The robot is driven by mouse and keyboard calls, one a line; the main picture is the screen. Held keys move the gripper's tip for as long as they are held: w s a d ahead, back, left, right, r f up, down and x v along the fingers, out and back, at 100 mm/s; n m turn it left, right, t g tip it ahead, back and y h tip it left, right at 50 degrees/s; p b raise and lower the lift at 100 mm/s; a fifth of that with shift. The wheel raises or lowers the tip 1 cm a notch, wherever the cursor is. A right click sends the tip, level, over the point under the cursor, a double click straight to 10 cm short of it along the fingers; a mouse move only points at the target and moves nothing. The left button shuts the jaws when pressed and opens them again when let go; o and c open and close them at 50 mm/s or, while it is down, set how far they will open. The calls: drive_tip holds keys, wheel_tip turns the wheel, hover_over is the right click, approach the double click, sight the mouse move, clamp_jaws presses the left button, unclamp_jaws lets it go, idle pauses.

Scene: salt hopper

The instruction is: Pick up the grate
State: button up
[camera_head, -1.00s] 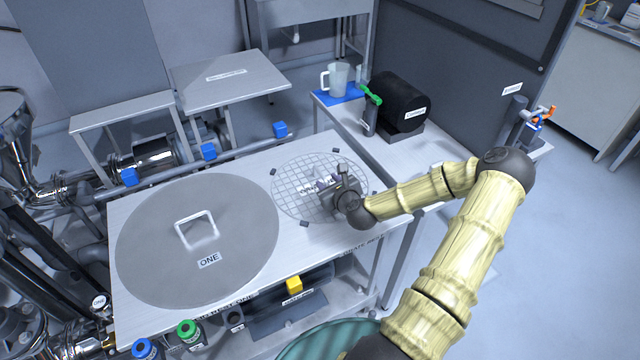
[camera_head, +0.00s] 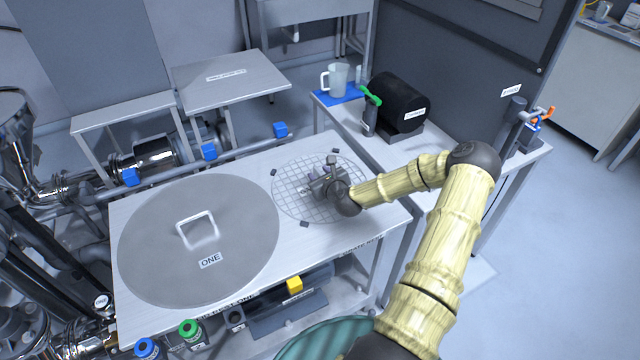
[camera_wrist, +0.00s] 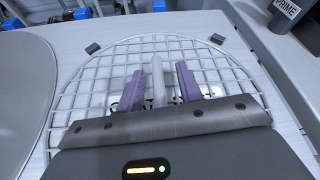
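The grate (camera_head: 290,205) is a round, pale wire grid lying flat on the right part of the white table, right of the large grey disc. It also shows in the wrist view (camera_wrist: 90,85) under my gripper. A pale upright bar, seemingly the grate's handle (camera_wrist: 158,82), stands near its middle. My gripper (camera_head: 317,186) is over the middle of the grate. In the wrist view its two purple fingers (camera_wrist: 160,90) are open, one on each side of the bar, with narrow gaps visible. The lower ends of the fingers are hidden by the gripper body.
The grey disc (camera_head: 150,240), labelled ONE, with a square pale handle, lies close to the left of the grate. Small dark blocks (camera_head: 304,224) sit around the grate's rim. A black cylindrical machine (camera_head: 398,101) and a jug (camera_head: 336,79) stand on the bench behind.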

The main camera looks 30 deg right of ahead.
idle(0.4)
clamp_jaws()
drive_tip(key=shift+r, duration=0.15)
